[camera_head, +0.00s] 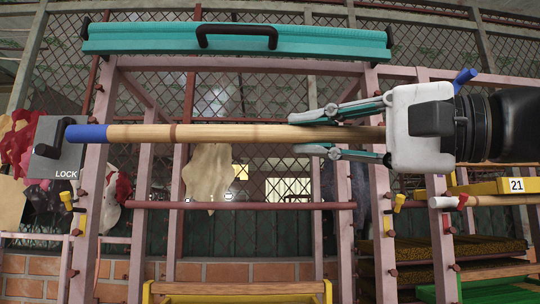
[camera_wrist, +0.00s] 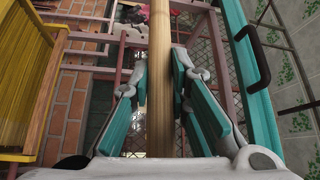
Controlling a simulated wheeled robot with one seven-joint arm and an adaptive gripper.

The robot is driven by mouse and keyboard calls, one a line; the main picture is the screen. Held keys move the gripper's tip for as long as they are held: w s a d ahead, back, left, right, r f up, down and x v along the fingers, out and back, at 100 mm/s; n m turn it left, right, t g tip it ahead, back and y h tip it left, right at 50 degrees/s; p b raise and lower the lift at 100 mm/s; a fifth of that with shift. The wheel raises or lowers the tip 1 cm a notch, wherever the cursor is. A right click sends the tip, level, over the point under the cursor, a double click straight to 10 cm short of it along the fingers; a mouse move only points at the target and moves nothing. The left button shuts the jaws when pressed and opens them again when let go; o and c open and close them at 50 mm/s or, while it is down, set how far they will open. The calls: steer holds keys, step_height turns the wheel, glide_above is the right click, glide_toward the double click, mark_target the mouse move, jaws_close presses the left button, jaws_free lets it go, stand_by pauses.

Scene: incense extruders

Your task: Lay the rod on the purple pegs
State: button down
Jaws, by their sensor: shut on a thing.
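The rod (camera_head: 230,134) is pale wood with a blue left end and a darker band. It lies level across the head view, its blue end overlapping the grey LOCK plate (camera_head: 47,150); I cannot tell if they touch. My gripper (camera_head: 300,134) is shut on the rod near its right end, one finger above and one below. In the wrist view the rod (camera_wrist: 160,80) runs straight out between the fingers. Pegs on the pink rack posts look yellow (camera_head: 398,202), reddish brown (camera_head: 390,233) and blue (camera_head: 465,76); I cannot make out any as surely purple.
A teal bar with a dark handle (camera_head: 237,47) spans the top of the pink rack. A maroon crossbar (camera_head: 250,206) runs below the rod. A yellow tray marked 21 (camera_head: 495,187) stands at the right. A yellow frame (camera_head: 240,288) is at the bottom.

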steer(key=s+p, duration=0.1)
steer(key=s, duration=0.8)
steer(key=shift+s+a+p, duration=0.15)
steer(key=shift+s+p, duration=0.25)
